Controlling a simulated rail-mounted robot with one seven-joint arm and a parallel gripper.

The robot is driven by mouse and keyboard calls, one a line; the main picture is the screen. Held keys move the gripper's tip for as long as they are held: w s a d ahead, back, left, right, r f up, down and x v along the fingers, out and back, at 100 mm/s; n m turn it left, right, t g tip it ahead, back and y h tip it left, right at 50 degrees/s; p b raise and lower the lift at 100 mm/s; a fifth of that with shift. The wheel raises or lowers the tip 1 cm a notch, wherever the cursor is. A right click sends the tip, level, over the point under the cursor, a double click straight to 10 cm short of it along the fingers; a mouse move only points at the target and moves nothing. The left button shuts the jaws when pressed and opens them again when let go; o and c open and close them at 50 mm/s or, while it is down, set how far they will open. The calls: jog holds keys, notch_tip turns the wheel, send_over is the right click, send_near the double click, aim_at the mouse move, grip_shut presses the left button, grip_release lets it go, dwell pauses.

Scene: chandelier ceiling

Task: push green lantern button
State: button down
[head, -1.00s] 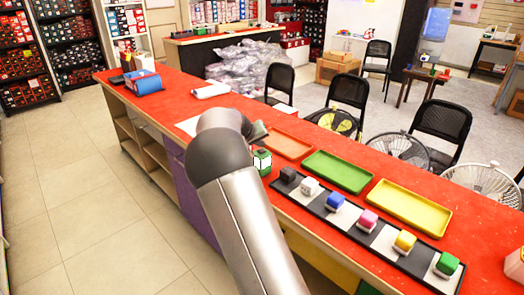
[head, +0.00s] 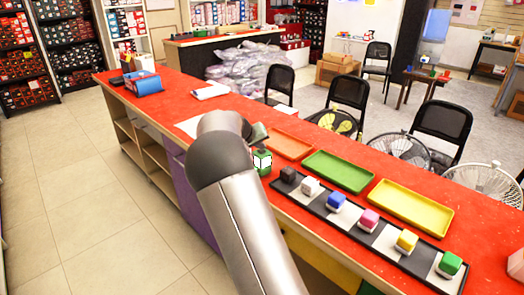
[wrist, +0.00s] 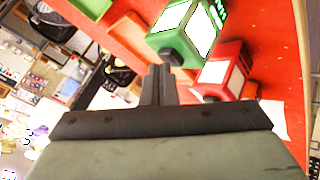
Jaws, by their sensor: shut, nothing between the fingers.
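The green lantern (head: 262,163) with white panels stands on the red counter, just beyond my arm in the head view. In the wrist view the green lantern (wrist: 178,47) is large at the top, its panels bright white. A dark round button (wrist: 168,57) shows on its near end. My gripper (wrist: 157,70) is shut and empty, its fingertips close to that button; I cannot tell whether they touch. In the head view my gripper (head: 258,136) is small and partly hidden behind my arm, just above the green lantern.
A red lantern (wrist: 225,72) stands beside the green one in the wrist view; my arm hides it in the head view. Orange (head: 289,144), green (head: 339,171) and yellow (head: 411,207) trays lie right of the lantern. A checkered strip (head: 385,241) carries several coloured blocks.

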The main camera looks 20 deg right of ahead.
aim_at(260, 151)
jog(key=shift+r+p, duration=0.3)
jog(key=shift+r, duration=0.35)
notch_tip(260, 151, up, 6)
jog(key=p, duration=0.3)
dwell(0.4)
dwell(0.4)
